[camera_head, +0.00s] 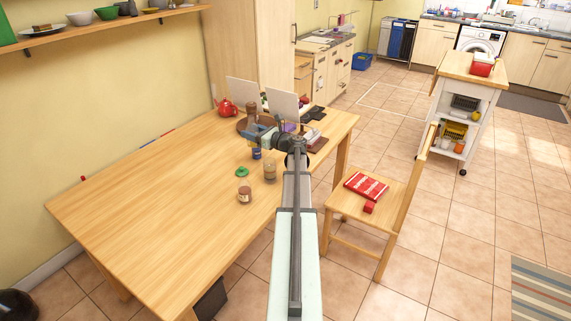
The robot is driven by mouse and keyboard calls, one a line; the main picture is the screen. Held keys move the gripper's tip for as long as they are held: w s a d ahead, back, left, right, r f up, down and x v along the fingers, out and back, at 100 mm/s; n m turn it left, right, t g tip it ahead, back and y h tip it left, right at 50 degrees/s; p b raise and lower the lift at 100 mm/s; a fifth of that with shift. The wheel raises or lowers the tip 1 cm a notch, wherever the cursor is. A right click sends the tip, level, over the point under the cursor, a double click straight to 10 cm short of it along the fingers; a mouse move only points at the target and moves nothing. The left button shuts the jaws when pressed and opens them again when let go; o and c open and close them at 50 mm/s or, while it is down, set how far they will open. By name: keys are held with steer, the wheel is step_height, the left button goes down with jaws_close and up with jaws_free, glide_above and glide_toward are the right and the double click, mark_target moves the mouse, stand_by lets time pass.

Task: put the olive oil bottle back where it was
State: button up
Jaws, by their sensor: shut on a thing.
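My gripper (258,138) is small in the head view, at the far end of my arm over the back right part of the table (150,200). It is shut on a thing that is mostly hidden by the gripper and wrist. I cannot make out its label or full shape, and I cannot surely pick out the olive oil bottle. A brown upright object (252,110) stands just behind the gripper, by a round wooden tray (241,126).
A jar with a brown lid (245,195), a green item (242,171), a blue can (256,153) and a tan jar (269,172) stand near the gripper. A red teapot (225,107) is at the back. The table's left half is clear. A chair (345,205) stands to the right.

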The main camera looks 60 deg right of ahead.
steer(key=s+d+f+m+h, duration=0.3)
steer(key=s+d+h, duration=0.3)
steer(key=d, duration=0.6)
steer(key=shift+g+y, duration=0.3)
steer(key=shift+y, duration=0.2)
steer(key=shift+s+d+f, duration=0.1)
steer(key=shift+s+f, duration=0.1)
steer(key=shift+f, duration=1.55)
steer(key=shift+s+d+f, duration=0.15)
steer(key=shift+f, duration=1.55)
steer(key=shift+s+d+f, duration=0.1)
steer(key=shift+s+f, duration=0.1)
steer(key=shift+f, duration=1.55)
steer(key=shift+f, duration=0.1)
steer(key=o, duration=1.2)
steer(key=v, duration=1.2)
